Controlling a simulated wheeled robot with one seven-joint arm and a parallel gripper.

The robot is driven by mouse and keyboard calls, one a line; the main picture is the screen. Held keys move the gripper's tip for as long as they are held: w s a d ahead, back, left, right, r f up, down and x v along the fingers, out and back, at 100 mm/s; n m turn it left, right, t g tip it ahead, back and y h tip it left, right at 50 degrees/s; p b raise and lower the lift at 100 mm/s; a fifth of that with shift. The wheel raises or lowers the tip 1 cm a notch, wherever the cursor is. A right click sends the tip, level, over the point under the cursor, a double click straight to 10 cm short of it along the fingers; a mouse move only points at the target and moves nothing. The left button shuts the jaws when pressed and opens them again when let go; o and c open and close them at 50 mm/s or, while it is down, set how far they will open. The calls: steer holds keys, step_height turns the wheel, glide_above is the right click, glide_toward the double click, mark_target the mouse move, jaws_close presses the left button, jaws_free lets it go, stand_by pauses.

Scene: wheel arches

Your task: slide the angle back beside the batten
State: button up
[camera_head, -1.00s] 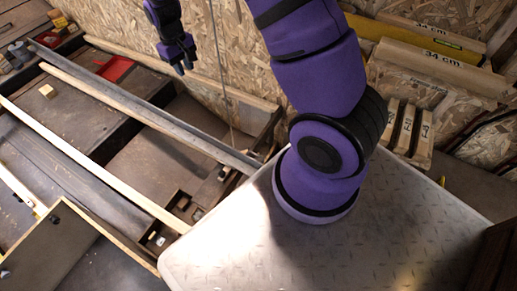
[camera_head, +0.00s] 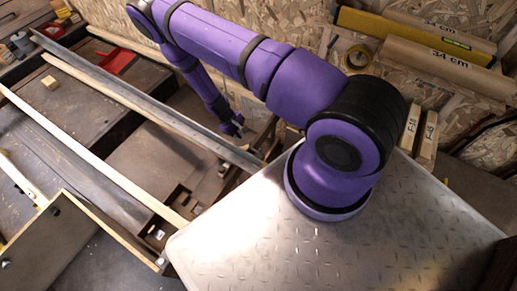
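The angle (camera_head: 110,80) is a long grey metal bar running diagonally from the upper left to the metal plate in the middle. A pale wooden batten (camera_head: 95,86) runs along its lower-left side, close to it at the far end. A second pale wooden strip (camera_head: 90,155) lies farther left, roughly parallel. I cannot tell which strip the task means. My gripper (camera_head: 238,127) is low, just right of the angle near its near end. It looks apart from the angle and appears to hold nothing. Its fingers are too small and dark to judge their opening.
A tread-patterned metal plate (camera_head: 330,245) fills the lower middle under my arm. A small wood block (camera_head: 50,82) and a red dustpan-like item (camera_head: 118,61) lie at the upper left. Marked boards (camera_head: 440,60) lean on the back wall, with a yellow tape roll (camera_head: 358,57).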

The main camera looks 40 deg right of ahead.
mark_target(257, 151)
steer(key=x, duration=0.9)
steer(key=s+x, duration=0.1)
steer(key=x, duration=0.4)
steer(key=shift+d+r, duration=0.2)
steer(key=shift+d, duration=0.05)
jaws_close()
